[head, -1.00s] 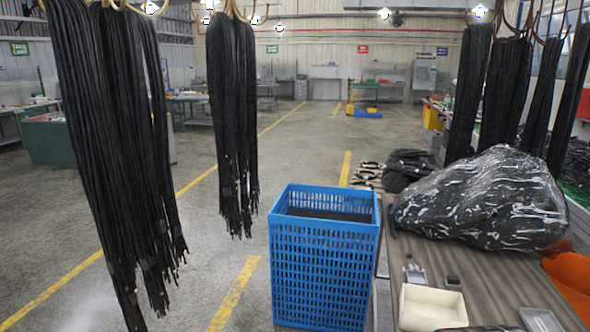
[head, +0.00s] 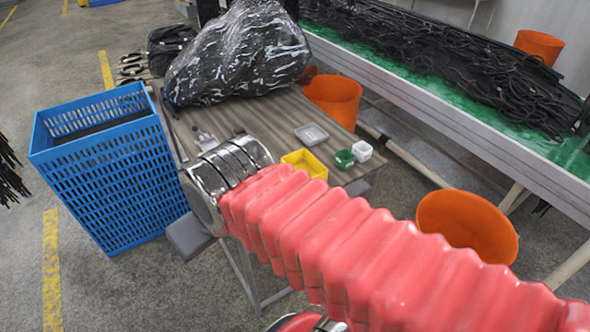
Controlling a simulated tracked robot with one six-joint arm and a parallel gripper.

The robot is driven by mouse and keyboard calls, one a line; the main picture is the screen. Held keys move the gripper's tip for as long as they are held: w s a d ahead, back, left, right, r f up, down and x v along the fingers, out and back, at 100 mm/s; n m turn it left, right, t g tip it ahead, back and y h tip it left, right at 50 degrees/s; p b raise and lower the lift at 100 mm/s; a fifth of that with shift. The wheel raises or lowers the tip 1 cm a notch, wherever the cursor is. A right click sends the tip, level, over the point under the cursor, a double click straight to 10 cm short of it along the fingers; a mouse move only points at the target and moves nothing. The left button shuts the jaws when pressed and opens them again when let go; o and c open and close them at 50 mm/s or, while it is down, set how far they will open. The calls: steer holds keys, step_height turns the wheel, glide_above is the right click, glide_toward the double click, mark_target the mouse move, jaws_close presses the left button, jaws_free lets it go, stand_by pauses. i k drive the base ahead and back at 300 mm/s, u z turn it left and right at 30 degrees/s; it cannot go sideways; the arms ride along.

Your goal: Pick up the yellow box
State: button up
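The yellow box (head: 304,163) is a small open-topped tray near the front right of the brown table (head: 270,110). The red ribbed sleeve of my arm crosses the picture from the lower right and covers part of the box's lower edge. The arm's chrome end lies to the left of the box, over the table's front left. In the picture it is close to the box, but I cannot tell the height between them.
A small green box (head: 345,158) and a white box (head: 362,150) stand right of the yellow box. A clear tray (head: 311,134) and a black wrapped bundle (head: 240,55) lie behind. A blue crate (head: 115,175) stands left; orange bins (head: 468,225) stand right.

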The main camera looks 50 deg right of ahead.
mark_target(301, 159)
steer(key=u, duration=0.95)
steer(key=k, duration=1.3)
steer(key=z, duration=0.8)
steer(key=i, duration=1)
steer(key=z, duration=0.05)
